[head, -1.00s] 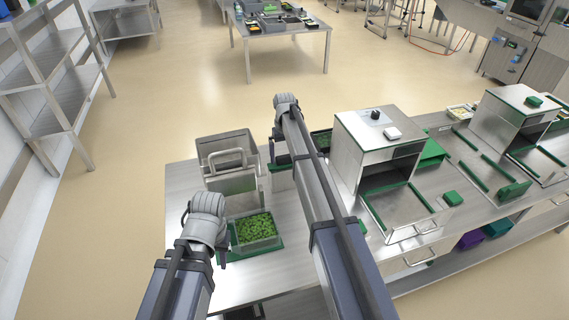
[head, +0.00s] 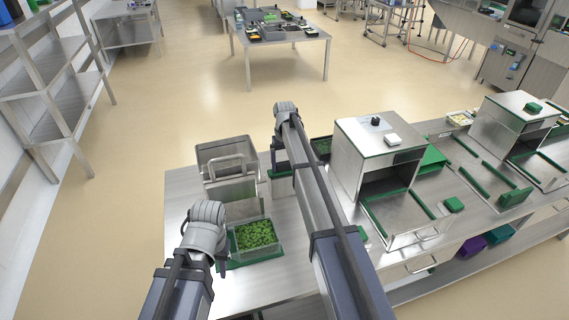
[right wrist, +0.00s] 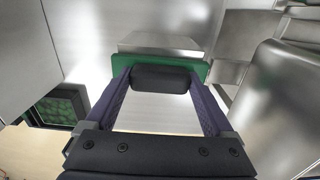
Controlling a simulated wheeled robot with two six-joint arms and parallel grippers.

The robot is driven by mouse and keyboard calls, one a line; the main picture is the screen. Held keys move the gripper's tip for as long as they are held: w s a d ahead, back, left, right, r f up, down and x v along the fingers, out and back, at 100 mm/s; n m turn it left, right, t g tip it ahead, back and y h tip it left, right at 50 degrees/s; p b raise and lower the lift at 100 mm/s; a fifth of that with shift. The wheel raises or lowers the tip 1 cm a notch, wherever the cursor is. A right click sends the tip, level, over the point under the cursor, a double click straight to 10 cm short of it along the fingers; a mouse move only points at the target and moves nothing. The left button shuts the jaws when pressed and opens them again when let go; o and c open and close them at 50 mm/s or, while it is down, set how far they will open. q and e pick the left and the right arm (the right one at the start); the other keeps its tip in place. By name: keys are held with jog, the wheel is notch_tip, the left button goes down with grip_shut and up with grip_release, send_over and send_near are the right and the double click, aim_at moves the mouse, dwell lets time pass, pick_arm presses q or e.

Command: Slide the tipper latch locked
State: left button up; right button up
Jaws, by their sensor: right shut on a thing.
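The tipper (head: 226,160) appears to be the metal bin with a bar handle at the left end of the bench in the head view. In the right wrist view, a black rounded grip (right wrist: 160,78), which looks like the latch, sits in front of a green plate (right wrist: 190,66). My right gripper (right wrist: 162,84) is shut on this grip, one purple finger at each end.
A metal sealer (head: 362,150) with green rails stands right of my right arm, and a second one (head: 497,125) stands farther right. A dark tray with green contents (right wrist: 62,108) shows at left in the right wrist view. Open floor lies beyond the bench.

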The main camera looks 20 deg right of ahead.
grip_shut()
jog(key=shift+s+a, duration=0.1)
jog(key=shift+a, duration=2.15)
jog(key=o, duration=1.1)
grip_release()
jog(key=shift+a, duration=0.1)
jog(key=shift+o, duration=0.2)
notch_tip(320, 180, up, 8)
jog(key=p, duration=0.8)
jog(key=shift+f, duration=0.15)
